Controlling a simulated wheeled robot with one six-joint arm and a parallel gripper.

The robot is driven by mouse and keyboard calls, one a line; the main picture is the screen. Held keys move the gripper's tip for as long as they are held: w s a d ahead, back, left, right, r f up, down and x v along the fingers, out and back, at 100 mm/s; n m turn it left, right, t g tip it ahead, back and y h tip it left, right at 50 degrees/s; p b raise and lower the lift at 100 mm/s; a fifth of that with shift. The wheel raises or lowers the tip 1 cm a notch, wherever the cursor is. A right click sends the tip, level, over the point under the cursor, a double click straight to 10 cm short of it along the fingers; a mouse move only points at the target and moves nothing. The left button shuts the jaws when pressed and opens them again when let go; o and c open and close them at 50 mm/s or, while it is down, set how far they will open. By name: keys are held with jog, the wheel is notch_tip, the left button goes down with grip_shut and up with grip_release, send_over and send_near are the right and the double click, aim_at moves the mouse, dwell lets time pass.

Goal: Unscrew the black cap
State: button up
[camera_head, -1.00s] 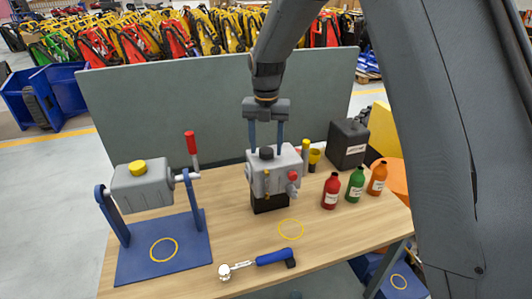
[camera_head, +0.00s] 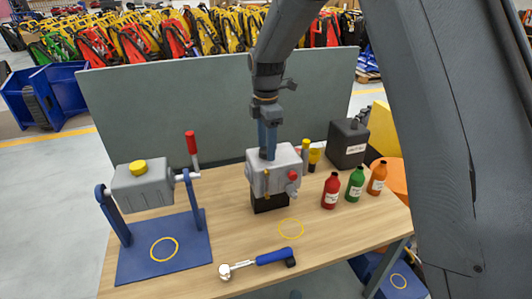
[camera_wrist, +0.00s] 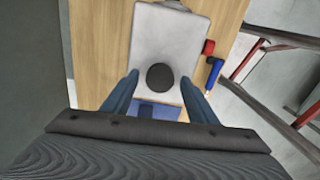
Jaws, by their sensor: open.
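A grey gearbox-like housing (camera_head: 260,182) stands on a black block on the table; it has a red knob (camera_head: 293,175) on its right side. The round black cap (camera_wrist: 160,77) sits on its top face. My gripper (camera_head: 268,156) points down over the housing, and its two blue fingers line up one behind the other in the head view, largely hiding the cap. In the wrist view the fingers are apart, one on each side of the cap, with a gap visible on both sides. I cannot tell exactly how low the fingertips reach.
A second grey housing (camera_head: 142,187) with a yellow cap hangs in a blue stand at left. A ratchet tool (camera_head: 258,263) lies in front. Red (camera_head: 331,191), green (camera_head: 355,184) and orange (camera_head: 377,178) bottles and a black canister (camera_head: 347,144) stand at right. A grey panel stands behind.

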jog(key=m, duration=0.3)
jog(key=shift+m, duration=0.4)
jog(key=m, duration=0.4)
jog(key=shift+m, duration=0.4)
jog(key=m, duration=0.3)
jog(key=shift+m, duration=0.3)
jog(key=m, duration=0.4)
jog(key=shift+c, duration=0.3)
jog(key=c, duration=0.8)
jog(key=shift+c, duration=0.2)
